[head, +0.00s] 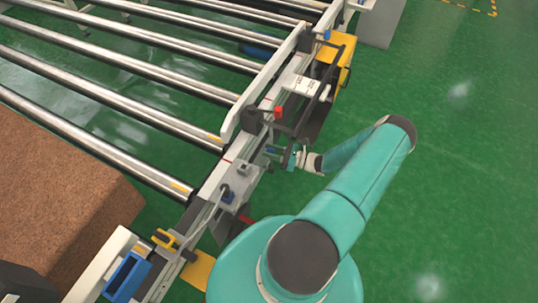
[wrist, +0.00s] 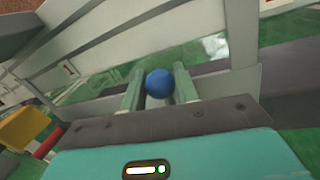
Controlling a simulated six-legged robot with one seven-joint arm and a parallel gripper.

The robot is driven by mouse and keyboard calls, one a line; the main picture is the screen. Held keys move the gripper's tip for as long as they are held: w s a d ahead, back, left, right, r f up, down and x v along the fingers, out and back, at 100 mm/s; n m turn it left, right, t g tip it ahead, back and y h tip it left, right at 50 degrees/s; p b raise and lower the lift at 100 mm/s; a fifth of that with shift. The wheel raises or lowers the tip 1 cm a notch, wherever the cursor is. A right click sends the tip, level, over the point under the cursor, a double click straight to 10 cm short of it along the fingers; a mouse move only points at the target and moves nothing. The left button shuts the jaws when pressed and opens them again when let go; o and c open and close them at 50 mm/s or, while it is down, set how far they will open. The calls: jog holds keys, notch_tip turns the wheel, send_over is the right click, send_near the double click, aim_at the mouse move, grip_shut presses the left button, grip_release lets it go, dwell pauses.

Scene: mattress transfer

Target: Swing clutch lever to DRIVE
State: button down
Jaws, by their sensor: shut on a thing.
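My gripper (head: 283,154) is at the right side of the conveyor's frame in the head view. In the wrist view, my gripper (wrist: 158,88) has its two pale green fingers on either side of a round blue knob (wrist: 159,83), shut on it. I take this knob to be the end of the clutch lever. The lever's shaft is hidden behind the knob and fingers, and its angle cannot be told. No DRIVE marking is readable.
The roller conveyor (head: 130,68) fills the upper left. A brown mattress block (head: 60,180) lies at the left. Green floor (head: 450,180) is clear at the right.

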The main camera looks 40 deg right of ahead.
jog(key=w+d+f+m+t, duration=0.1)
jog(key=w+d+m, duration=0.2)
jog(key=d+m, duration=0.3)
jog(key=shift+d+f+m, duration=0.3)
jog(key=shift+d+m, duration=0.1)
jog(key=shift+d, duration=0.7)
jog(key=c, duration=1.1)
grip_release()
jog(key=shift+d+f+h, duration=0.1)
jog(key=shift+h, duration=0.2)
jog(key=v, duration=1.4)
jog(key=shift+f, duration=0.2)
